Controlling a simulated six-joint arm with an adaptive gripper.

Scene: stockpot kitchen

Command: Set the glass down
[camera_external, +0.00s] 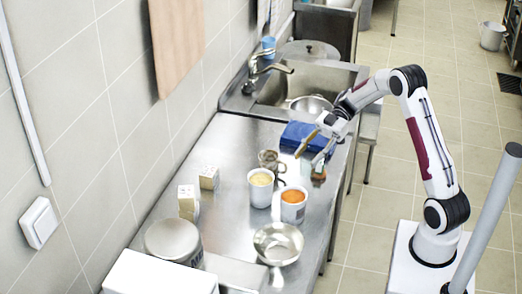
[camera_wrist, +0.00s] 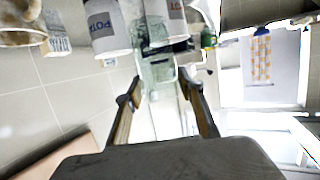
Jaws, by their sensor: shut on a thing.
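A clear, pale green glass (camera_wrist: 157,70) sits between the two fingertips of my gripper (camera_wrist: 160,90) in the wrist view. My gripper (camera_external: 313,150) also shows in the external view, over the right side of the steel counter (camera_external: 225,222), near its front edge. The glass is small and faint there, around the fingertips. I cannot tell whether its base touches the counter.
A blue box (camera_external: 303,135) is close behind the gripper. A steel bowl (camera_external: 278,244) stands nearer the camera. A small brown-orange item (camera_external: 318,175) lies below the fingers.

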